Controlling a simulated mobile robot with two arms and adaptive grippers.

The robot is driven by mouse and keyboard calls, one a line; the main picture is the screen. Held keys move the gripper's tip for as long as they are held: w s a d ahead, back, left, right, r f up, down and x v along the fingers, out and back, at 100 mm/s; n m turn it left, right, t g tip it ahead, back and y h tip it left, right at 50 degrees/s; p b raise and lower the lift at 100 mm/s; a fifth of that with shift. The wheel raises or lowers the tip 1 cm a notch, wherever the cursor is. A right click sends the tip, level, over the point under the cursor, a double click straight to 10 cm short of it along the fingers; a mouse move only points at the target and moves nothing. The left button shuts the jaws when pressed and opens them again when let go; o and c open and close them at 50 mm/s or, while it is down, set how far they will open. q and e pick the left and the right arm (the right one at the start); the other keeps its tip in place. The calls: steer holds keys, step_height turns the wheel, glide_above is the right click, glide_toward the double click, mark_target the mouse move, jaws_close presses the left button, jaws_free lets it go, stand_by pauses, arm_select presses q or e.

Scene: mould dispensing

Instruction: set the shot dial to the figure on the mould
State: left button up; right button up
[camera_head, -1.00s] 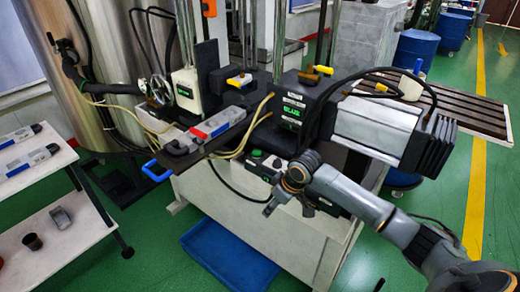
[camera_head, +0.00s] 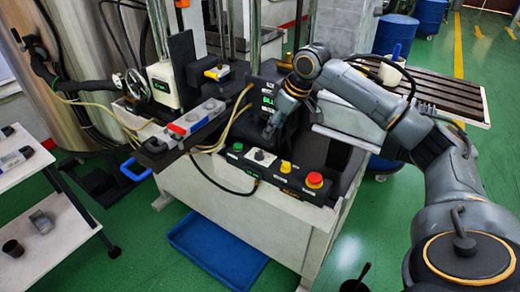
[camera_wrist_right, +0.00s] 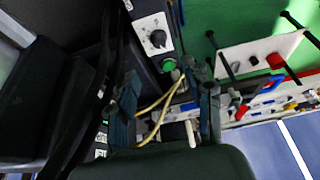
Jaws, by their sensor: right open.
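The dial (camera_head: 262,156), a dark knob on a pale plate, sits on the black control panel (camera_head: 290,184). It also shows in the right wrist view (camera_wrist_right: 157,38), where its scale is too small to read. My right gripper (camera_head: 270,131) is just above and behind the panel, pointing down, apart from the dial. In the wrist view its two fingers (camera_wrist_right: 165,95) are spread with nothing between them. A long grey block with red and blue parts (camera_head: 196,119), seemingly the mould, lies on the machine's dark ledge; no figure is legible. My left gripper is not in view.
Beside the dial are a green button (camera_head: 237,147), a yellow knob (camera_head: 285,167) and a red button (camera_head: 314,180). Yellowish hoses (camera_head: 232,122) hang left of the panel. A blue tray (camera_head: 218,250) lies on the floor; a white cart (camera_head: 62,222) stands at left.

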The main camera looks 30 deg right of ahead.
mark_target(260, 153)
steer(key=p+x, duration=0.1)
steer(key=x, duration=1.1)
jaws_close()
